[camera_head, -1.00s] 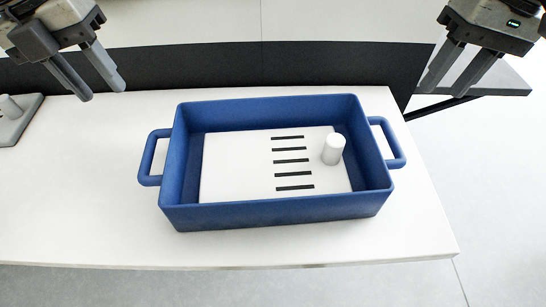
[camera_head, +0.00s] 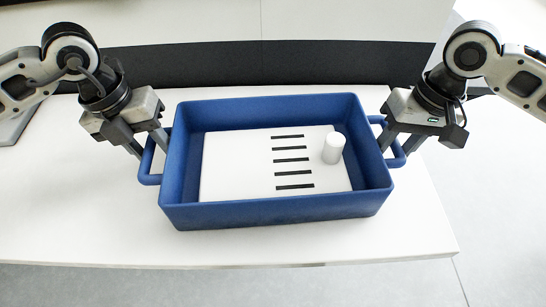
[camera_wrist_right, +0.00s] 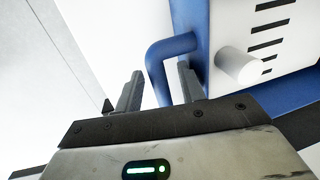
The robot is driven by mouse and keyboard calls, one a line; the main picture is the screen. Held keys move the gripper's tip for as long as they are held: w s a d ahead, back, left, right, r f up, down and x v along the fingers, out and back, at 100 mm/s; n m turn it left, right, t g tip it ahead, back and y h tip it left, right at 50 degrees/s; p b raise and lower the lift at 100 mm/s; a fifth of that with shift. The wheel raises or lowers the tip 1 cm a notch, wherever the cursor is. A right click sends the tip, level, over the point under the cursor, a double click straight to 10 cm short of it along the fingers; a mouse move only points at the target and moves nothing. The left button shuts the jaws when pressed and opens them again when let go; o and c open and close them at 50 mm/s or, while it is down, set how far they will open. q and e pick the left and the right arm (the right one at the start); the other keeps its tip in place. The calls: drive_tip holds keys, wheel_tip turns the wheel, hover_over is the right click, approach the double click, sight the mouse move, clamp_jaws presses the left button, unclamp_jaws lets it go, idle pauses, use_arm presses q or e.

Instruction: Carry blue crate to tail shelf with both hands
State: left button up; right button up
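The blue crate (camera_head: 275,213) stands on the white table, with a looped handle at each short end. My left gripper (camera_head: 149,150) points down at the left handle (camera_head: 149,179), one finger on each side of its bar, apart and open. My right gripper (camera_head: 400,148) is at the right handle (camera_head: 398,162). In the right wrist view, the right gripper (camera_wrist_right: 158,88) has its fingers apart, with the handle bar (camera_wrist_right: 155,68) between them. The crate (camera_wrist_right: 194,18) shows there too. The tail shelf cannot be clearly identified.
Inside the crate lies a white panel (camera_head: 235,165) with several dark slots and a white upright cylinder (camera_head: 333,148). The white table (camera_head: 80,220) is bare in front and left of the crate. Floor shows to the right.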

use_arm(q)
clamp_jaws()
use_arm(e)
clamp_jaws()
